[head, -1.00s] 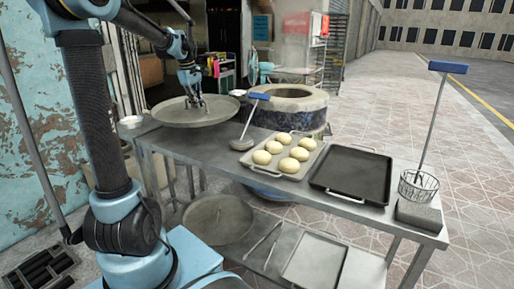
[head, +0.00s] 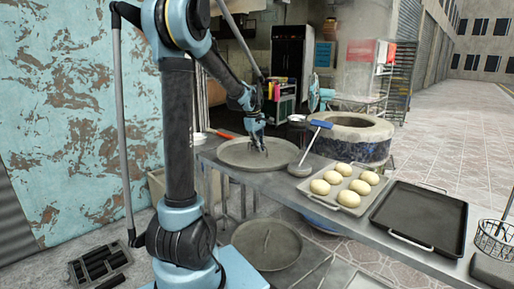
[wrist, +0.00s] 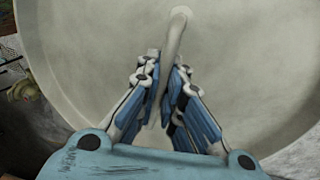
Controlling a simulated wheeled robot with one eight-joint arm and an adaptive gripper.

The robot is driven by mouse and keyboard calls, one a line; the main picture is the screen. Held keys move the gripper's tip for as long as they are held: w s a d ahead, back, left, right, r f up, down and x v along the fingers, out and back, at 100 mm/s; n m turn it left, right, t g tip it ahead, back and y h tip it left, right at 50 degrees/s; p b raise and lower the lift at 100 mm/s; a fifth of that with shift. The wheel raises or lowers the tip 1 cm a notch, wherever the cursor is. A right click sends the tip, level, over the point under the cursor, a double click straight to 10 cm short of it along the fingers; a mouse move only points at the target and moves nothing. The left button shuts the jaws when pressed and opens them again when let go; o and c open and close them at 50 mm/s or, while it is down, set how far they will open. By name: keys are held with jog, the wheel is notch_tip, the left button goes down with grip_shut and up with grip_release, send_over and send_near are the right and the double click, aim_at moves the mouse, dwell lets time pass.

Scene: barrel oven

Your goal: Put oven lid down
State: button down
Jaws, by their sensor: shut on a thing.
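The oven lid (head: 238,155) is a wide, round grey metal disc at the left end of the steel table, by its far side. My gripper (head: 262,150) is over its middle and shut on its handle. In the wrist view my gripper (wrist: 163,100) has its fingers closed around the upright bar of the handle, and the lid (wrist: 250,60) fills most of the picture. I cannot tell whether the lid rests on the table or hangs just above it. The barrel oven (head: 352,130) stands behind the table with its round mouth open.
A tray of dough balls (head: 345,190), a ladle-like tool with a blue handle (head: 302,170) and a black tray (head: 420,217) lie on the table right of the lid. A wire basket (head: 494,240) is at the right edge. Another round lid (head: 262,245) lies on the lower shelf.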

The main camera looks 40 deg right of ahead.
aim_at(255, 155)
jog(key=c, duration=1.8)
grip_release()
jog(key=shift+o, duration=0.2)
jog(key=shift+r, duration=0.1)
notch_tip(255, 155, up, 12)
jog(key=a, duration=0.2)
jog(key=s+a+f+t, duration=0.1)
jog(key=a+f, duration=0.1)
jog(key=a, duration=1.2)
jog(key=a+f, duration=0.3)
jog(key=a, duration=1.1)
jog(key=s+a+f+y, duration=0.1)
jog(key=s+a+f, duration=0.6)
jog(key=a+f, duration=0.1)
jog(key=s+a+f+m+y, duration=0.1)
jog(key=s+a+f, duration=0.6)
jog(key=a, duration=0.4)
jog(key=shift+s+a+f+m+t, duration=0.3)
jog(key=shift+s+f+t, duration=0.1)
jog(key=shift+s, duration=0.05)
